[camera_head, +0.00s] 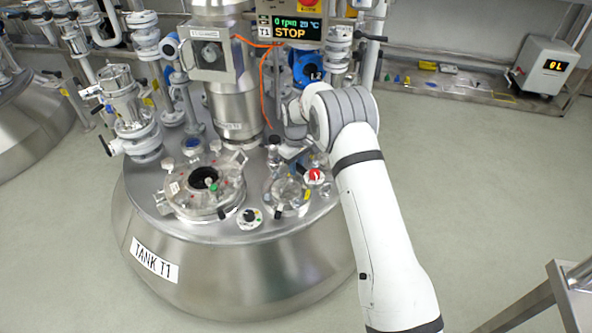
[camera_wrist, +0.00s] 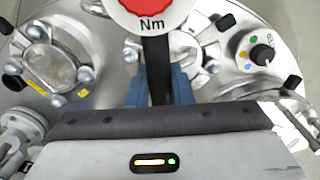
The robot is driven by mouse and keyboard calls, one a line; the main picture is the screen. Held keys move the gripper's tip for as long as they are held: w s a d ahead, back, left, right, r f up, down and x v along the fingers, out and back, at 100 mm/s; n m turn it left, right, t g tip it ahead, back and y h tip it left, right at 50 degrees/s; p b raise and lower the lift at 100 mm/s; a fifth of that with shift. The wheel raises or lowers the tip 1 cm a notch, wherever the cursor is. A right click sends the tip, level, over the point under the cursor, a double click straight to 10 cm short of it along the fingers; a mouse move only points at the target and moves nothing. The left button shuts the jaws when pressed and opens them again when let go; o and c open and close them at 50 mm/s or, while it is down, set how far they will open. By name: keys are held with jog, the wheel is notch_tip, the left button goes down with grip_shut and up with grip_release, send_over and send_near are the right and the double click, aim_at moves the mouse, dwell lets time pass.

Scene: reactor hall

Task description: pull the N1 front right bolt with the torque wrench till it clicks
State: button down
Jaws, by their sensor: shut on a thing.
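My gripper (camera_wrist: 158,92) has its blue fingers shut on the black handle of the torque wrench (camera_wrist: 157,62). The wrench's white dial with a red centre, marked Nm, shows at the top of the wrist view; a red and white dial (camera_head: 315,176) also shows in the head view above the tank lid. A small flanged port with bright bolt heads (camera_wrist: 87,75) and a yellow tag lies at the left of the wrist view. I cannot read an N1 mark or tell which bolt is the front right one. The wrench's working end is out of sight.
Tank T1 (camera_head: 235,275) carries a round glass-covered manway (camera_head: 203,190), and a black knob (camera_wrist: 262,54) with coloured dots. A display (camera_head: 297,28) reads STOP. Valves and pipes crowd the back.

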jog(key=shift+r, duration=0.55)
jog(key=shift+f, duration=0.1)
